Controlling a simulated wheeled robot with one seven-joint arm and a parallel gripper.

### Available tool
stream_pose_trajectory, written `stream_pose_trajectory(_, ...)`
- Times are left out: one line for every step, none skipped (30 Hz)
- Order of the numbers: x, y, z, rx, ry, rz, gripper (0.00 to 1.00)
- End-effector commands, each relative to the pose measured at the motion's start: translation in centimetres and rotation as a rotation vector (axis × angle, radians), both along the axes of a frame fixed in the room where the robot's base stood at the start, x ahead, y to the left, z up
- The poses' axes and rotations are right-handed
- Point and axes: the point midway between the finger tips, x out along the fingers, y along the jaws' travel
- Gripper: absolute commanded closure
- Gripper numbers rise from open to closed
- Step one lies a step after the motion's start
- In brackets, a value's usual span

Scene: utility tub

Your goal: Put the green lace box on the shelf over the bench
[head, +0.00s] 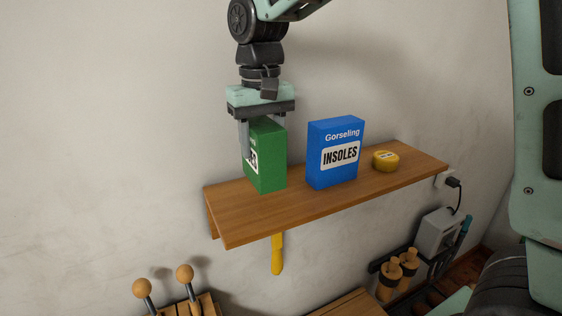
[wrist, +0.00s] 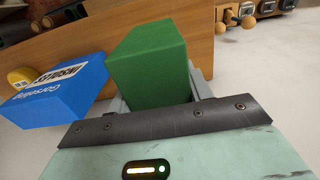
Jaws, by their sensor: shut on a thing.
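The green lace box (head: 268,160) is upright at the left part of the wooden shelf (head: 225,220). My gripper (head: 262,140) is above it, pointing down, with its fingers shut on the sides of the box. The box's base appears to be at the shelf surface; I cannot tell whether it rests fully on it. One finger covers part of the box's label. In the wrist view, the green lace box (wrist: 150,68) sits between the fingers, with the shelf (wrist: 190,25) behind it.
A blue insoles box (head: 334,155) stands right of the green box, with a small gap. A round yellow tin (head: 385,160) sits farther right. The shelf's left end is bare. A yellow handle (head: 277,255) hangs below the shelf. A grey wall box (head: 437,232) is at lower right.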

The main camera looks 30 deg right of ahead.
Motion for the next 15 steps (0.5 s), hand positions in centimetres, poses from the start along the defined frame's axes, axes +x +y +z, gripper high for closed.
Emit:
stream_pose_trajectory(-0.1, 0.0, -0.5, -0.001, 0.002, 0.0, 0.75)
stream_pose_trajectory(-0.1, 0.0, -0.8, 0.0, 0.002, 0.0, 0.75)
stream_pose_trajectory(0.0, 0.0, -1.2, 0.0, 0.001, 0.0, 0.75)
stream_pose_trajectory(0.0, 0.0, -1.4, 0.0, 0.001, 0.0, 0.75)
stream_pose_trajectory(0.0, 0.0, -1.7, 0.0, 0.001, 0.0, 0.75)
stream_pose_trajectory(0.0, 0.0, -2.1, 0.0, 0.001, 0.0, 0.75)
stream_pose_trajectory(-0.1, 0.0, -2.5, -0.001, 0.003, 0.0, 0.75)
stream_pose_trajectory(-0.1, 0.0, -2.9, -0.001, 0.003, 0.0, 0.75)
stream_pose_trajectory(-0.1, 0.0, -3.5, -0.001, 0.003, 0.001, 0.75)
stream_pose_trajectory(-0.1, 0.0, -3.9, -0.001, 0.003, 0.001, 0.75)
stream_pose_trajectory(-0.1, 0.0, -4.3, -0.001, 0.004, 0.001, 0.75)
stream_pose_trajectory(0.0, 0.0, -4.7, 0.0, 0.001, 0.001, 0.75)
stream_pose_trajectory(-0.1, 0.0, -5.0, 0.0, 0.001, 0.001, 0.75)
stream_pose_trajectory(-0.1, 0.0, -5.2, 0.0, 0.0, 0.001, 0.75)
stream_pose_trajectory(-0.1, 0.0, -5.3, 0.0, -0.001, 0.001, 0.75)
